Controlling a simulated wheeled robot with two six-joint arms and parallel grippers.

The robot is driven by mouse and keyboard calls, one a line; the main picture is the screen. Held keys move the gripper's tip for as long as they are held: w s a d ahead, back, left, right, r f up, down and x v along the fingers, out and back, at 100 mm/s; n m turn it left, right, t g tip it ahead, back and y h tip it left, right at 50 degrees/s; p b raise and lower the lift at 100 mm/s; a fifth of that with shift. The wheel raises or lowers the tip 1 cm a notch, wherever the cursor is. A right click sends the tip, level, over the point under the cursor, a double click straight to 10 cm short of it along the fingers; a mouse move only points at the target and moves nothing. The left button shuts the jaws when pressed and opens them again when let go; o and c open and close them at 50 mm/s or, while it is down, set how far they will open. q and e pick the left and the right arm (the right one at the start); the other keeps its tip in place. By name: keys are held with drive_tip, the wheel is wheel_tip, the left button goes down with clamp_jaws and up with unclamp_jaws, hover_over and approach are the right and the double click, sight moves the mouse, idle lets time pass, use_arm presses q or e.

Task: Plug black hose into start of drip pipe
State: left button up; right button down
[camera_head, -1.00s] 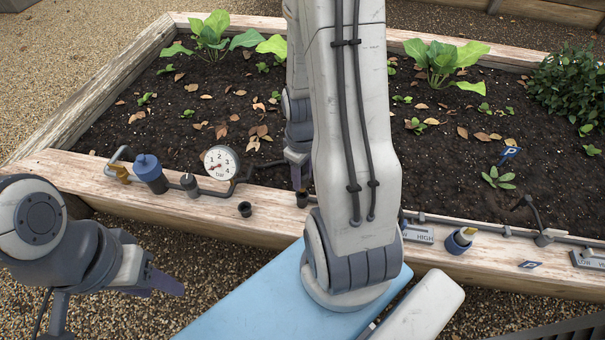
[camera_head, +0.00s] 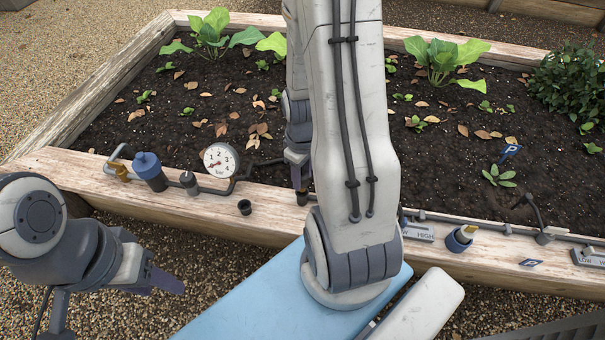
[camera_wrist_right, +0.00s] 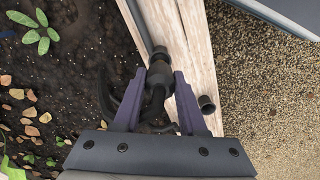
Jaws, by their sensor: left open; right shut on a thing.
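My right gripper (camera_head: 300,176) is over the near plank of the bed, partly behind my own arm in the head view. In the right wrist view its purple fingers (camera_wrist_right: 158,103) are shut on the black hose (camera_wrist_right: 154,102), close behind its dark end fitting. The drip pipe (camera_wrist_right: 136,24) runs along the plank. The fitting (camera_wrist_right: 159,73) lies in line with the pipe's start and looks close to it; I cannot tell whether they are joined. My left gripper (camera_head: 165,281) is open and empty, in front of the bed at the left.
A pressure gauge (camera_head: 221,161) and a blue-capped filter (camera_head: 150,172) stand on the plank at the left. Small black cups (camera_head: 245,207) sit on the plank; one (camera_wrist_right: 207,103) is beside my right finger. A blue-ringed fitting (camera_head: 459,239) is farther right. Leafy plants grow behind.

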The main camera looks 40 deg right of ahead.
drive_tip(key=shift+f+b, duration=1.2)
drive_tip(key=shift+f, duration=0.55)
drive_tip(key=shift+c, duration=1.9)
unclamp_jaws()
drive_tip(key=o, duration=0.4)
drive_tip(key=shift+r, duration=0.1)
wheel_tip(320, 180, up, 7)
drive_tip(key=p, duration=0.7)
